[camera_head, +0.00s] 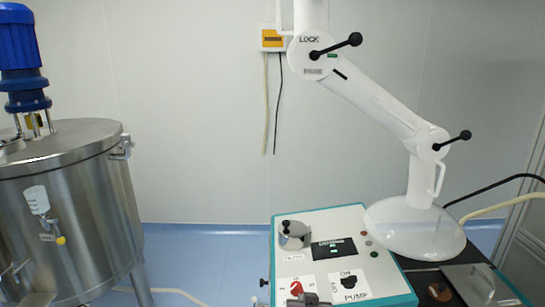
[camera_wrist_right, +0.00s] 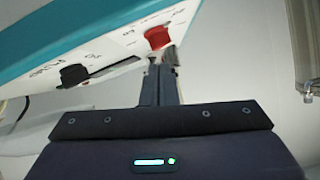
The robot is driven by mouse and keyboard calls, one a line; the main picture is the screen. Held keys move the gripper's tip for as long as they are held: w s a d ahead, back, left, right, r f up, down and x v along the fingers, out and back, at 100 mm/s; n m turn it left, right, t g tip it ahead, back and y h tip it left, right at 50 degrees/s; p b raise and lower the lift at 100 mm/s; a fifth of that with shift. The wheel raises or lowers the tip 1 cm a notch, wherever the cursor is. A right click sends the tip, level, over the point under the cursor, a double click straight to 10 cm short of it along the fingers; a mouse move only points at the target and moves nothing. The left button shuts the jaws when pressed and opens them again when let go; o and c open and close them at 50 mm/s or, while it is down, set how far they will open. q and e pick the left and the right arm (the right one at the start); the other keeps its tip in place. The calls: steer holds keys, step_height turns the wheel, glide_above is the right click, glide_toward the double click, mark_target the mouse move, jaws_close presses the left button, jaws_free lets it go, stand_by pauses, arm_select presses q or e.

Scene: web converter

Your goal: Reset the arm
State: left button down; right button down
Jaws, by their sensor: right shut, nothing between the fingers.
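My right gripper (camera_head: 303,299) shows only as a small dark shape at the bottom edge of the head view, in front of the control box. In the right wrist view my right gripper (camera_wrist_right: 165,58) has its fingers together, shut and empty. Its tips are close to the red knob (camera_wrist_right: 157,37) on the panel; I cannot tell whether they touch. A white jointed arm (camera_head: 375,105) marked LOCK, with black handles, rises from a round white base (camera_head: 415,229). My left gripper is not in view.
The white control box (camera_head: 345,222) has a teal edge, a dark display (camera_head: 334,248) and a black PUMP knob (camera_head: 348,281). A steel tank (camera_head: 80,210) with a blue motor (camera_head: 20,50) stands at left. Between tank and box, blue floor (camera_head: 200,260) shows with a pale hose.

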steer(key=s+d+n+g, duration=0.1)
steer(key=s+d+g, duration=0.25)
steer(key=s, duration=0.75)
steer(key=s+d+n+g, duration=0.15)
steer(key=s+d, duration=0.25)
steer(key=s, duration=0.7)
steer(key=s+d+g, duration=0.4)
steer(key=s, duration=0.7)
step_height(320, 180, down, 30)
steer(key=s+g+b, duration=0.1)
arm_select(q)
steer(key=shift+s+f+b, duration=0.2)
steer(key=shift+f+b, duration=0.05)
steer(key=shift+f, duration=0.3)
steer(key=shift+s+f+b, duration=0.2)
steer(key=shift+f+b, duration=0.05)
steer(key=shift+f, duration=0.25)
arm_select(e)
steer(key=s+d+f+g, duration=0.1)
steer(key=s+d+f, duration=0.2)
steer(key=s+f, duration=1.6)
steer(key=shift+s+d+f+n+h, duration=0.15)
steer(key=shift+s+f+n+h, duration=0.2)
steer(key=shift+s, duration=0.2)
